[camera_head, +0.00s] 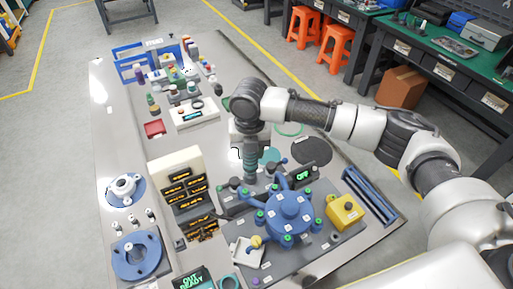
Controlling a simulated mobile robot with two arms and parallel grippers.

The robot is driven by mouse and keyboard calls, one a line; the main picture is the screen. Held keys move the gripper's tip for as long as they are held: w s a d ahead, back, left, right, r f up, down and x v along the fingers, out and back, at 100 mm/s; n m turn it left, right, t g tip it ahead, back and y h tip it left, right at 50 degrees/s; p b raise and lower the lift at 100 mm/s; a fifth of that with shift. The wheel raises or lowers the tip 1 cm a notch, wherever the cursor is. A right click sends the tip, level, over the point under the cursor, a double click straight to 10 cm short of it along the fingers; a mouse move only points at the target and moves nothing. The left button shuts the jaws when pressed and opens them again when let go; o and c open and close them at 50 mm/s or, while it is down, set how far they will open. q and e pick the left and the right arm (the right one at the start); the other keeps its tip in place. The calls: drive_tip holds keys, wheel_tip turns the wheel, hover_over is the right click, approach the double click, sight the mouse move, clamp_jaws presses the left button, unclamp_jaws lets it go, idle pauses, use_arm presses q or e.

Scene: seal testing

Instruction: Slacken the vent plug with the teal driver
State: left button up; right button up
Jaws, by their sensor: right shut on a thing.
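My right arm comes in from the right and its gripper (250,153) points down over the middle of the table. It is shut on a dark teal upright shape, which I take as the teal driver (250,170); the wrist above it and its small size hide details. Its lower end is near the back left of a blue multi-armed fixture (288,209) with green-capped ends. I cannot tell which part is the vent plug, or whether the driver touches anything. My left gripper is not in view.
A cream rack with dark slots (176,160) stands left of the gripper. A yellow box (344,210) is right of the fixture. Blue flanged parts (139,255) sit at the left front. A red tray (154,129) lies farther back. The table's left strip is mostly clear.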

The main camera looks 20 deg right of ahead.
sight(244, 166)
drive_tip(key=n, duration=0.3)
drive_tip(key=w+a+n+p, duration=0.1)
drive_tip(key=n, duration=0.1)
drive_tip(key=shift+a+n, duration=0.1)
drive_tip(key=shift+n, duration=0.2)
drive_tip(key=f+n+b, duration=0.2)
drive_tip(key=f, duration=0.1)
drive_tip(key=f+n+b, duration=0.1)
drive_tip(key=f+b, duration=0.1)
drive_tip(key=shift+w+a+f, duration=0.2)
drive_tip(key=shift+w+a, duration=0.05)
drive_tip(key=shift+f+b, duration=0.45)
drive_tip(key=shift+f, duration=0.55)
idle(1.1)
drive_tip(key=shift+s+p, duration=0.2)
drive_tip(key=shift+p, duration=0.25)
idle(1.1)
